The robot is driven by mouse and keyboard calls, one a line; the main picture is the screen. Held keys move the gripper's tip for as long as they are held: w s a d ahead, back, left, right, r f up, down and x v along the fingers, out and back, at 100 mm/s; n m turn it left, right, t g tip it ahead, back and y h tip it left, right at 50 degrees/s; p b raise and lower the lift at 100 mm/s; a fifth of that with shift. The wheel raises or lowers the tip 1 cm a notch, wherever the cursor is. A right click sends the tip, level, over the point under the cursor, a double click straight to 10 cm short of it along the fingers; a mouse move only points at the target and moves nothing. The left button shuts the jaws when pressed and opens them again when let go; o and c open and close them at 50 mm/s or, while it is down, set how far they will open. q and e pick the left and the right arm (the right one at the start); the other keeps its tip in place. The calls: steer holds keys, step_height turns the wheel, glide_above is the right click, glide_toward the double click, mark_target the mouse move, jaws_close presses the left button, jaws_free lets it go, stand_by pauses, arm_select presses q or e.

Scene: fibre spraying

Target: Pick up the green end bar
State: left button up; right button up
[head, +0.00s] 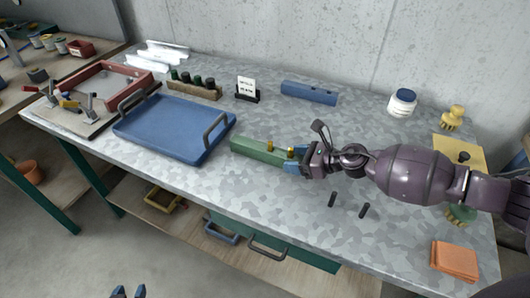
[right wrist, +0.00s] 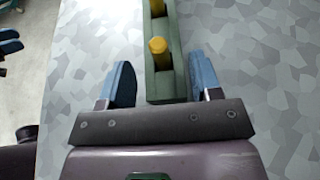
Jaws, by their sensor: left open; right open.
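The green end bar (head: 258,151) lies on the grey worktop at its middle, with yellow knobs on top. My right gripper (head: 296,161) is open at the bar's right end. In the right wrist view, the green bar (right wrist: 163,84) runs away from me between the two blue fingers of my right gripper (right wrist: 162,85). A gap shows on the left finger's side; the right finger is closer to the bar. My left gripper (head: 129,292) shows only its blue fingertips at the bottom edge of the head view, apart and empty, away from the bar.
A blue tray (head: 170,128) with handles stands left of the bar. A blue bar (head: 309,93) lies behind. An orange cloth stack (head: 454,261) lies at the front right. The worktop in front of the bar is clear.

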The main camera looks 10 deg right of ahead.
steer(key=shift+c, duration=0.3)
steer(key=c, duration=1)
steer(key=shift+r, duration=0.1)
